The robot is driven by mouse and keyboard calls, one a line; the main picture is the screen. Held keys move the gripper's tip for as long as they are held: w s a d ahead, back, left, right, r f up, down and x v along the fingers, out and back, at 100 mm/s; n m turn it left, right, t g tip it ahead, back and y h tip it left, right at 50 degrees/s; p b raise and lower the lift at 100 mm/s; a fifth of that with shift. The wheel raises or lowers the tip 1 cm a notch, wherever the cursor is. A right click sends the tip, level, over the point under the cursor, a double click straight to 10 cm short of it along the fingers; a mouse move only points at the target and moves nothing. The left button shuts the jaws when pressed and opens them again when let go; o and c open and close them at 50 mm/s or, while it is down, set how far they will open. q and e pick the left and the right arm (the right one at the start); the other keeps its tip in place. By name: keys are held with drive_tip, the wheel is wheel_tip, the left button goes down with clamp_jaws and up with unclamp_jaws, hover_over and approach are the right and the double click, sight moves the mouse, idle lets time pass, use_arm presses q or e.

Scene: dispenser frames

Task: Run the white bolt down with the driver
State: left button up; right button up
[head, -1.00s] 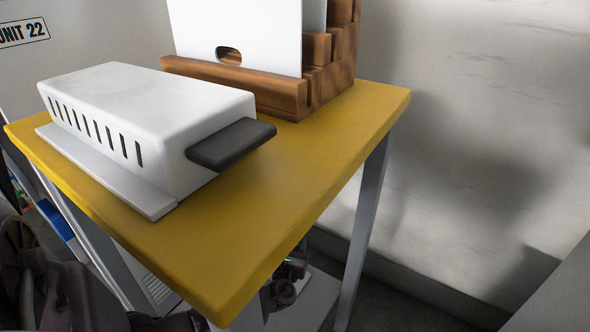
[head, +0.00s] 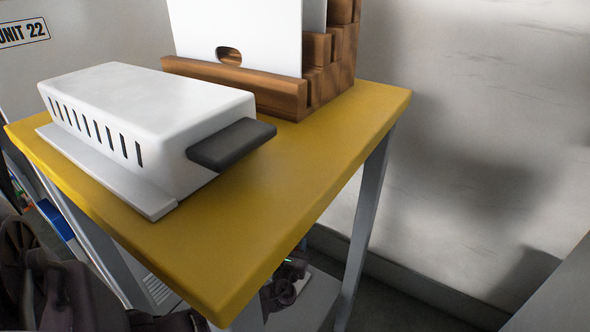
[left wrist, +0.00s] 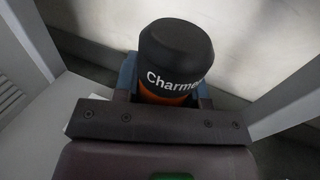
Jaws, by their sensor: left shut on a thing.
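My left gripper (left wrist: 165,92) shows in the left wrist view, its two bluish fingers shut around a black and orange cylinder, which looks like the driver (left wrist: 175,45). The black rounded end carries white lettering that begins "Charme"; the rest is cut off by the curve. The driver's far end and tip are hidden. The white bolt is not seen in either view. In the head view a dark jointed part with a small green light shows below the table; I cannot tell its jaws there. My right gripper is not in view.
A yellow-topped table (head: 300,195) with grey legs fills the middle of the head view. On it stand a white slotted box (head: 150,95) with a dark handle (head: 232,145) and a wooden rack (head: 285,95) holding white panels (head: 235,30). A pale wall (head: 480,120) rises behind.

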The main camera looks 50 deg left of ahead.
use_arm(q)
drive_tip(key=shift+f, duration=0.95)
idle(2.2)
drive_tip(key=shift+r, duration=0.1)
